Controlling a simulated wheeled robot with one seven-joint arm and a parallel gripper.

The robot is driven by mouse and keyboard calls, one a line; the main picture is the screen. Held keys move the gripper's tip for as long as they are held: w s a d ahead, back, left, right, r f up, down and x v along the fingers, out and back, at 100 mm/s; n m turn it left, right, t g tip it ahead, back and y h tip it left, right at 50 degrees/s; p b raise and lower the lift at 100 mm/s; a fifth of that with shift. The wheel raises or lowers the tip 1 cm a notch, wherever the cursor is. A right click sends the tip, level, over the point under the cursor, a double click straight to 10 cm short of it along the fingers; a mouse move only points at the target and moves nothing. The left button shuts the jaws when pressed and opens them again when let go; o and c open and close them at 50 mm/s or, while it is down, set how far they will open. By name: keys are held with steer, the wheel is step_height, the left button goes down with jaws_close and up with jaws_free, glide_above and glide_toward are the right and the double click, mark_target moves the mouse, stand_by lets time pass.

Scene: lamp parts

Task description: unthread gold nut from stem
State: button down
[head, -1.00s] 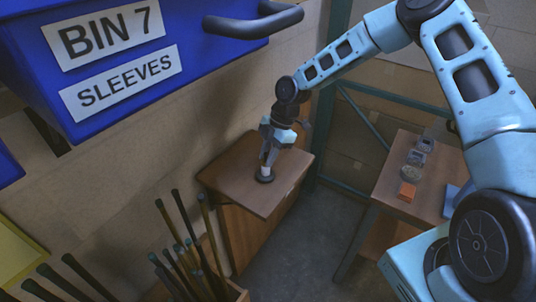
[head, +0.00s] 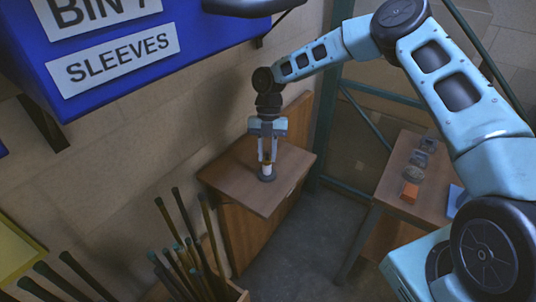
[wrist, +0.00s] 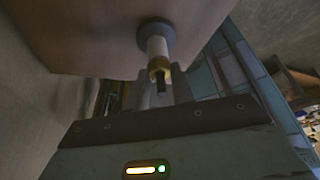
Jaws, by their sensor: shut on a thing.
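The lamp stem stands upright on a wooden wall shelf (head: 238,180). It has a dark round base (head: 267,178) and a white sleeve (head: 267,169). The gold nut (wrist: 158,66) sits around the stem at the end of the sleeve, with the dark stem tip (wrist: 161,86) showing beyond it in the wrist view. My gripper (head: 267,159) points straight down over the stem and is shut on the gold nut. The nut is small and partly hidden by the fingers in the head view.
A blue bin (head: 110,50) marked SLEEVES hangs on the wall at upper left. Several dark-tipped rods (head: 190,260) stand in a box below the shelf. A side table (head: 395,180) at right holds an orange block (head: 410,193) and small containers. The shelf around the base is clear.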

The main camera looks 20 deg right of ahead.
steer(key=n+h, duration=0.1)
steer(key=n, duration=0.1)
steer(key=shift+a+n, duration=0.1)
steer(key=shift+n, duration=0.2)
steer(key=n, duration=0.1)
steer(key=n+h, duration=0.1)
steer(key=n+b, duration=0.1)
steer(key=n, duration=0.1)
steer(key=shift+a+h, duration=0.25)
steer(key=shift+h, duration=0.05)
steer(key=n+h, duration=0.1)
steer(key=n, duration=0.2)
steer(key=shift+s+a+r+n+h, duration=0.15)
steer(key=shift+n+h, duration=0.25)
steer(key=shift+n, duration=0.5)
steer(key=shift+n+t+p, duration=0.3)
steer(key=shift+n, duration=0.2)
